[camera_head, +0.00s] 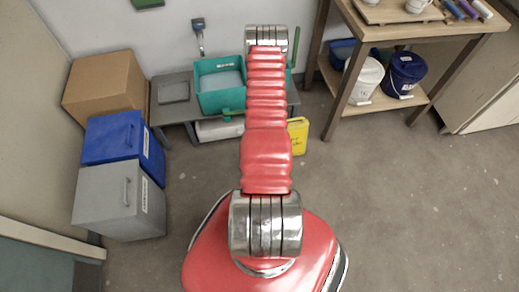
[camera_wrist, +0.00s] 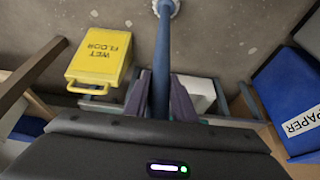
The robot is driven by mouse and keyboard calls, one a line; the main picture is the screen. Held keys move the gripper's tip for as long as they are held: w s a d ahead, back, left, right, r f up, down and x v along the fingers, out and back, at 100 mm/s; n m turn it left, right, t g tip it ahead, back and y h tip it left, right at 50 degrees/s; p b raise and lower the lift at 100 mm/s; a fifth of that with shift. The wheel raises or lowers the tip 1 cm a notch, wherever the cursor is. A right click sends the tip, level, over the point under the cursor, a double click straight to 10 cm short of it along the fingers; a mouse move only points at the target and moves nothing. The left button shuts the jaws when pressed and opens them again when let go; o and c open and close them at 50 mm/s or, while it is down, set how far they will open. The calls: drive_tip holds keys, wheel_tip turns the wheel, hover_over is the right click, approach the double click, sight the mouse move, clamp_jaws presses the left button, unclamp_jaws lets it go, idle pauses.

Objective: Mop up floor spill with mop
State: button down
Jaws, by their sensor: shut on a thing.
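My gripper (camera_wrist: 160,100) shows in the wrist view, its two dark fingers shut around a blue pole (camera_wrist: 162,50), which looks like the mop's handle. The pole runs away from the fingers to a pale round end (camera_wrist: 167,8) at the top edge, close to the floor. The mop's head is not clearly seen. In the head view my red arm reaches toward the back wall and hides the gripper and the pole. I cannot make out a spill on the grey floor (camera_head: 400,190) in either view.
A low grey bench (camera_head: 173,108) holds a teal basin (camera_head: 219,84). Blue (camera_head: 120,138) and grey (camera_head: 118,200) bins stand left. Open floor lies right, before a wooden table (camera_head: 440,30).

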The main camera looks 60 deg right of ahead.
drive_tip(key=shift+w, duration=0.1)
drive_tip(key=shift+w+a+f, duration=0.15)
drive_tip(key=shift+w+a, duration=0.85)
drive_tip(key=shift+w, duration=0.05)
drive_tip(key=shift+a, duration=0.15)
drive_tip(key=shift+w+a, duration=1)
drive_tip(key=shift+w, duration=0.05)
